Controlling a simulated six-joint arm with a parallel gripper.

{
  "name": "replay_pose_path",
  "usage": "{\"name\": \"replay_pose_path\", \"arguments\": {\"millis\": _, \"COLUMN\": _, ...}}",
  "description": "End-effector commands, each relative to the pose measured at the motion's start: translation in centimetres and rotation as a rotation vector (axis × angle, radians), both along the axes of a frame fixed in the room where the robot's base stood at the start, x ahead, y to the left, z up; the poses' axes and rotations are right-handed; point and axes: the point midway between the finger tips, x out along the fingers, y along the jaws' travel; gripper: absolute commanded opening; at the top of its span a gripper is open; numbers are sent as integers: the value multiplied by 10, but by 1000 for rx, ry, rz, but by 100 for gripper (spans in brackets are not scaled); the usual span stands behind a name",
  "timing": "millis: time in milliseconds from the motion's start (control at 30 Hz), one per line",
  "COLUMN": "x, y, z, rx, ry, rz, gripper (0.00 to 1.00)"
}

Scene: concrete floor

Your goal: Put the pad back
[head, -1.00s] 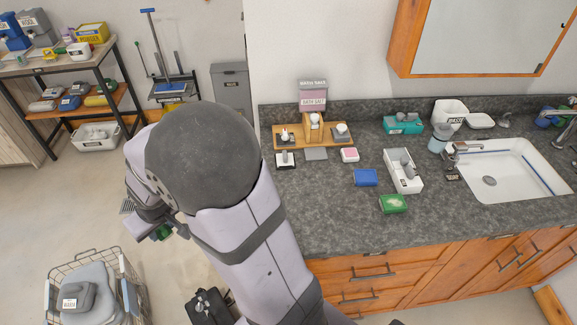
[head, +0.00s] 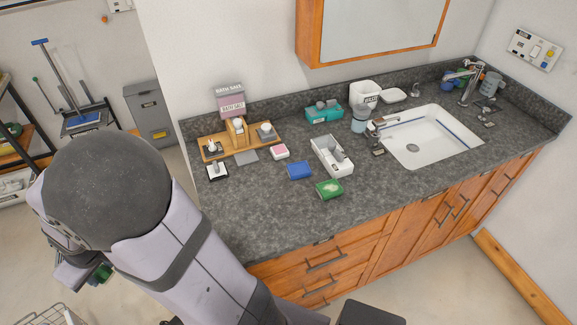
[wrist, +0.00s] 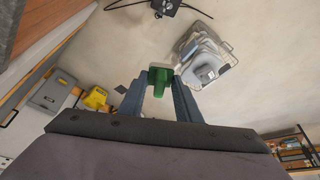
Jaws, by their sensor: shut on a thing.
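My gripper (wrist: 158,92) is shut on a small green object (wrist: 157,78), held between its two fingertips above the floor. In the head view the green object (head: 103,273) shows at lower left beside my wrist, mostly hidden by my arm. I cannot tell for sure whether it is the pad. On the counter, a green pad-like block (head: 329,189) with a pale mark lies near the front, a blue one (head: 300,170) lies behind it, and a flat grey square (head: 246,156) lies before the wooden tray.
The grey counter (head: 260,215) has bare room along its front. The wooden tray (head: 213,154) holds small items; a white caddy (head: 322,151), pink-topped block (head: 279,152) and sink (head: 440,130) are nearby. On the floor stand a wire basket (wrist: 217,72) and a yellow bucket (wrist: 95,97).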

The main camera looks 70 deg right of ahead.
Motion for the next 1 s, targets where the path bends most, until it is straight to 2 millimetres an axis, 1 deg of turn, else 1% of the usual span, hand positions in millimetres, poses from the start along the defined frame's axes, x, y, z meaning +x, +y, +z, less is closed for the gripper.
{"name": "replay_pose_path", "arguments": {"millis": 167, "x": 13, "y": -16, "z": 0, "rx": 1, "ry": -2, "rz": -42, "gripper": 9}}
{"name": "replay_pose_path", "arguments": {"millis": 267, "x": 28, "y": -37, "z": 1, "rx": 2, "ry": -2, "rz": -92, "gripper": 9}}
{"name": "replay_pose_path", "arguments": {"millis": 367, "x": 46, "y": -68, "z": 2, "rx": 4, "ry": -1, "rz": -165, "gripper": 9}}
{"name": "replay_pose_path", "arguments": {"millis": 467, "x": 64, "y": -109, "z": 3, "rx": 5, "ry": -2, "rz": -255, "gripper": 9}}
{"name": "replay_pose_path", "arguments": {"millis": 533, "x": 74, "y": -142, "z": 4, "rx": 5, "ry": -2, "rz": -320, "gripper": 9}}
{"name": "replay_pose_path", "arguments": {"millis": 567, "x": 77, "y": -157, "z": 4, "rx": 5, "ry": -1, "rz": -349, "gripper": 9}}
{"name": "replay_pose_path", "arguments": {"millis": 600, "x": 81, "y": -176, "z": 4, "rx": 6, "ry": -1, "rz": -387, "gripper": 9}}
{"name": "replay_pose_path", "arguments": {"millis": 667, "x": 84, "y": -205, "z": 5, "rx": 5, "ry": 0, "rz": -443, "gripper": 9}}
{"name": "replay_pose_path", "arguments": {"millis": 700, "x": 86, "y": -225, "z": 5, "rx": 5, "ry": -2, "rz": -480, "gripper": 9}}
{"name": "replay_pose_path", "arguments": {"millis": 767, "x": 85, "y": -255, "z": 5, "rx": 5, "ry": -1, "rz": -535, "gripper": 9}}
{"name": "replay_pose_path", "arguments": {"millis": 800, "x": 84, "y": -274, "z": 6, "rx": 6, "ry": -1, "rz": -572, "gripper": 9}}
{"name": "replay_pose_path", "arguments": {"millis": 867, "x": 81, "y": -303, "z": 6, "rx": 6, "ry": -2, "rz": -627, "gripper": 9}}
{"name": "replay_pose_path", "arguments": {"millis": 900, "x": 77, "y": -323, "z": 5, "rx": 6, "ry": -1, "rz": -662, "gripper": 9}}
{"name": "replay_pose_path", "arguments": {"millis": 967, "x": 70, "y": -351, "z": 5, "rx": 6, "ry": -1, "rz": -716, "gripper": 9}}
{"name": "replay_pose_path", "arguments": {"millis": 1000, "x": 64, "y": -370, "z": 5, "rx": 6, "ry": -1, "rz": -753, "gripper": 9}}
